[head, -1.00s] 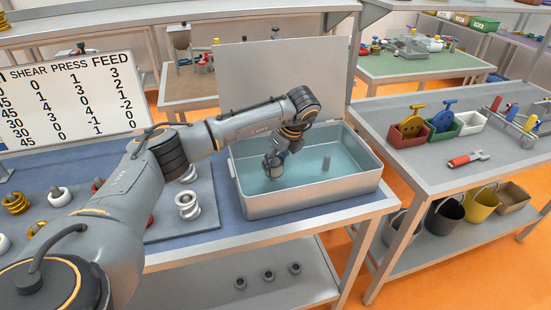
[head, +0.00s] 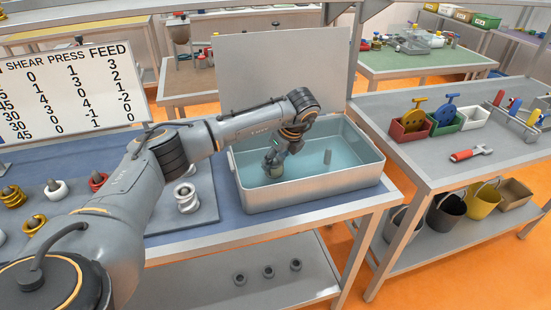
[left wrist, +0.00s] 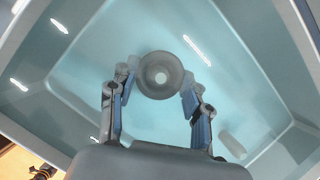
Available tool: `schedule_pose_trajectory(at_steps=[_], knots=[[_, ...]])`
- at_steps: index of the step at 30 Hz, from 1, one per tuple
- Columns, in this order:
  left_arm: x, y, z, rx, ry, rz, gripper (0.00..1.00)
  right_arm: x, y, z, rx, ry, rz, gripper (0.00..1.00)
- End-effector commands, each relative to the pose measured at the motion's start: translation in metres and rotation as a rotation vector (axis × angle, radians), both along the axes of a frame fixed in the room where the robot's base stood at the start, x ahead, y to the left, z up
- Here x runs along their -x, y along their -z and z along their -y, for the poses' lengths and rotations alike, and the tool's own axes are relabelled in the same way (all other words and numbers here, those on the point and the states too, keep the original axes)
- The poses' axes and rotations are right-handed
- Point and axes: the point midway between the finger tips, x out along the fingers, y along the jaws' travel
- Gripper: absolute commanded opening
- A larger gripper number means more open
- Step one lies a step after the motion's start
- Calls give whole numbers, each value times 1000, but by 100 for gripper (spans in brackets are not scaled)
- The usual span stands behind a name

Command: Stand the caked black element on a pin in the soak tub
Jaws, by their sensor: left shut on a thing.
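The soak tub (head: 315,193) is a grey metal bin of clear bluish liquid with its lid raised behind. My left gripper (head: 273,163) reaches down into its left part. In the left wrist view its fingers (left wrist: 158,88) are shut on the sides of the element (left wrist: 160,92), a dull grey ring-shaped piece seen end-on. A pale round spot shows in its bore; I cannot tell whether it is a pin top or the tub floor. A bare grey pin (head: 327,158) stands to the right; it also shows in the left wrist view (left wrist: 232,146). My right gripper is not in view.
The tub walls stand close around my left gripper. Left of the tub, a grey mat (head: 206,210) holds pale ring elements (head: 186,197). A side table to the right carries small red, green and white bins (head: 408,131). A lettered board (head: 75,92) stands at the left.

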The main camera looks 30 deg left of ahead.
Motion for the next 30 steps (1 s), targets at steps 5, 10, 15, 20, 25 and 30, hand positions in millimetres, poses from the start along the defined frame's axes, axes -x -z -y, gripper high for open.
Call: schedule_pose_trajectory(at_steps=[5,10,15,20,25,30], knots=[[0,-1,0,0,0,1,56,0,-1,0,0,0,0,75],[0,-1,0,0,0,1,75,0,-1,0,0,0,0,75],[0,0,0,1,1,-1,75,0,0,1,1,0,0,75],[0,-6,3,1,2,1,75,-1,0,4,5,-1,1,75],[2,-32,13,2,4,4,75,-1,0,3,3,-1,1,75],[5,-67,27,1,2,5,75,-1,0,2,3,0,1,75]])
